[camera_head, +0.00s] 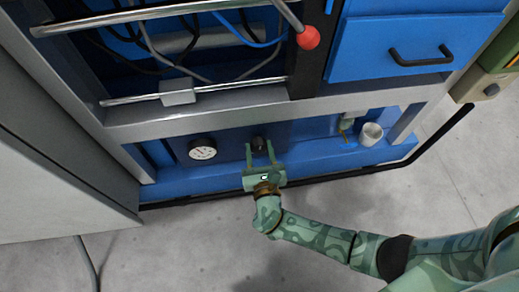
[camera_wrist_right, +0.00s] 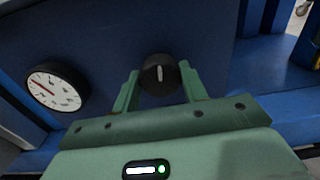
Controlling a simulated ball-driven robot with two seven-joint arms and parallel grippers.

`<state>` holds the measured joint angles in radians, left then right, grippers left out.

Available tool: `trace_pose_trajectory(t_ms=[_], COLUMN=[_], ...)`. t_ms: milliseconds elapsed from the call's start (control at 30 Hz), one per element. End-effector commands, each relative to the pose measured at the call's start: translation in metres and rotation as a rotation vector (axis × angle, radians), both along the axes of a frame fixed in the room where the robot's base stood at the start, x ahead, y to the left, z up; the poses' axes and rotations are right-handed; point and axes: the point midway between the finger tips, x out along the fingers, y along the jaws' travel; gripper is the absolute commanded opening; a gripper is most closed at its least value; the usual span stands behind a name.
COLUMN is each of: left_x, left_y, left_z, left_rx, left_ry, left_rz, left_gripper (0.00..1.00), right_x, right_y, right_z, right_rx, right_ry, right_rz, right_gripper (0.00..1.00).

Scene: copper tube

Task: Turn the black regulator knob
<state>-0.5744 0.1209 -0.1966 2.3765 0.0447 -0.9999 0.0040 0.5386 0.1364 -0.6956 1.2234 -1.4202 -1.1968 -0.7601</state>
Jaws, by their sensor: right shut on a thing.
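The black regulator knob (camera_head: 259,143) sits on the blue panel in the lower part of the machine. In the right wrist view the knob (camera_wrist_right: 160,75) shows a white mark pointing roughly upward. My right gripper (camera_head: 259,149) reaches it from the front, with one green finger on each side. In the right wrist view the gripper (camera_wrist_right: 159,72) is shut on the knob, and the knob's face shows between the fingers. My left gripper is in neither view.
A round white gauge (camera_head: 202,149) is left of the knob. A white cup-like part (camera_head: 371,133) stands on the blue ledge at right. A red ball (camera_head: 308,38) and a blue drawer (camera_head: 400,40) are above. A black rail (camera_head: 330,177) runs along the front. Grey floor is open in front.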

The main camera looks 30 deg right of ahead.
Motion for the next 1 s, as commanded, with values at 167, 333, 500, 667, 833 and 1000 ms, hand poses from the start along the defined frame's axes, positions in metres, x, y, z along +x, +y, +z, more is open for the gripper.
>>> trace_pose_trajectory(t_ms=[167, 333, 500, 667, 833, 1000], left_x=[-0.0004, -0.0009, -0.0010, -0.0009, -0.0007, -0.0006], left_y=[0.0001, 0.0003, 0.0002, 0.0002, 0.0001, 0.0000], left_z=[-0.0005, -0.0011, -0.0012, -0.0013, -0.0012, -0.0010], left_rx=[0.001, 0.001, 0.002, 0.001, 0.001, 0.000], left_ry=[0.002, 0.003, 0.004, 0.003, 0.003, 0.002], left_rz=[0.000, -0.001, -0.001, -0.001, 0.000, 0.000], left_gripper=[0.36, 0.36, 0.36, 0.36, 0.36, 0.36], right_x=[-0.0010, -0.0014, -0.0017, -0.0016, -0.0017, -0.0020], right_y=[0.0002, -0.0002, -0.0003, -0.0005, -0.0007, -0.0007], right_z=[-0.0012, -0.0014, -0.0017, -0.0015, -0.0017, -0.0021], right_rx=[0.086, 0.215, 0.371, 0.516, 0.668, 0.797], right_ry=[-0.021, -0.059, -0.102, -0.145, -0.187, -0.224], right_rz=[0.000, 0.000, -0.001, -0.001, -0.001, -0.001], right_gripper=[0.20, 0.20, 0.20, 0.20, 0.20, 0.20])
